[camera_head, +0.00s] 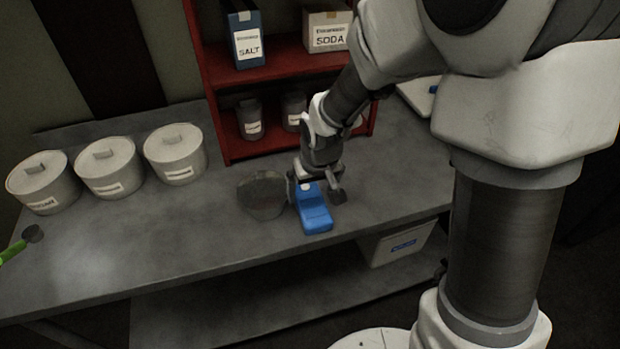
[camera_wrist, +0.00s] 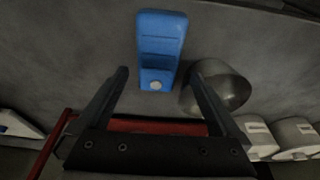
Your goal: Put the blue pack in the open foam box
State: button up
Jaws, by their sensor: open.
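The blue pack (camera_head: 315,212) lies on the grey table near its front edge. It also shows in the wrist view (camera_wrist: 160,45), its near end with a pale round cap between my fingertips. My gripper (camera_head: 315,193) is open above the pack's far end, one finger on each side; whether they touch it I cannot tell. It shows empty in the wrist view (camera_wrist: 159,74). A white box with a blue label (camera_head: 396,245) stands below the tabletop; its top is hidden. A white item with a blue mark (camera_head: 418,97) lies on the table, partly behind my arm. Which is the foam box, I cannot tell.
A metal bowl (camera_head: 262,195) stands close left of the pack. Several lidded pots (camera_head: 110,178) line the table's left part. A red shelf (camera_head: 213,80) with boxes and jars stands behind. A green-handled tool (camera_head: 14,250) lies at far left. The front left tabletop is clear.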

aim_at(311, 202)
jog(key=shift+d+b+x, duration=0.2)
jog(key=shift+b+x, duration=0.2)
jog(key=shift+x, duration=2.75)
jog(key=shift+c, duration=0.3)
grip_shut()
